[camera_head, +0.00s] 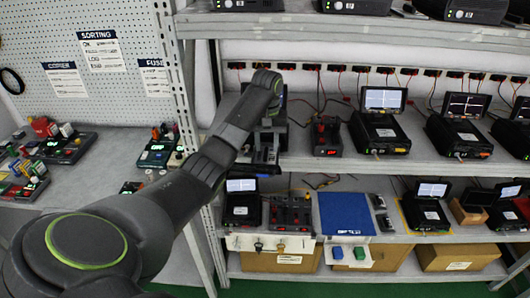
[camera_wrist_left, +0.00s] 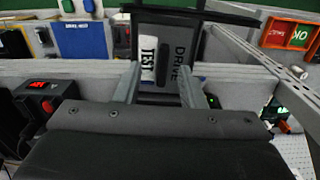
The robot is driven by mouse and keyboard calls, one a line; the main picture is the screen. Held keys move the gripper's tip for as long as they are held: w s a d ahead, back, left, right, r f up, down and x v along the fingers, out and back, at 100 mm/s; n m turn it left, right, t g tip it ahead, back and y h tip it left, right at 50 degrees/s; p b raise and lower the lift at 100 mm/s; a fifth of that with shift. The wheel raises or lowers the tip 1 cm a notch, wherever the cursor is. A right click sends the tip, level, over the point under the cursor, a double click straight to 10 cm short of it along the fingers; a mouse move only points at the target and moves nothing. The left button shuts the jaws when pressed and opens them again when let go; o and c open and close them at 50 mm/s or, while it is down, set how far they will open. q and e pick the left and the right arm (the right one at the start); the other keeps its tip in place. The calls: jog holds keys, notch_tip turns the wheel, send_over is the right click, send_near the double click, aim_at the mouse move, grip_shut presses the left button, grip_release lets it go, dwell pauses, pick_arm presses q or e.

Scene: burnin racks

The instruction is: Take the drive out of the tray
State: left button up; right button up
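My left gripper (camera_head: 266,152) is in front of a dark unit on the middle shelf, and its arm hides much of that unit. In the left wrist view the two fingers of my left gripper (camera_wrist_left: 160,88) stand wide apart. Beyond and partly between their tips is a grey drive tray (camera_wrist_left: 168,28) marked "DRIVE". A white "TEST" label (camera_wrist_left: 148,60) and a dark slot or handle lie near the fingertips. I cannot tell where the drive ends and the tray begins, or whether the fingers touch it. My right gripper is not in view.
A small red-display box (camera_head: 326,137) and a tester with a raised screen (camera_head: 380,130) stand to the right on the same shelf. The lower shelf holds a blue mat (camera_head: 346,214) and more testers. A metal rack post (camera_head: 180,80) stands left of the gripper.

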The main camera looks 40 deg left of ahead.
aim_at(265, 151)
pick_arm(q)
jog(key=f, duration=0.1)
jog(key=a+f, duration=0.1)
jog(key=w+f, duration=0.1)
jog(key=shift+a+f, duration=0.1)
jog(key=shift+a, duration=0.1)
jog(key=shift+s+d+r, duration=0.25)
jog(key=shift+s+d, duration=0.05)
jog(key=shift+s+d+r, duration=0.1)
jog(key=shift+d, duration=0.1)
jog(key=shift+c, duration=2.4)
jog(key=shift+a, duration=0.15)
grip_shut()
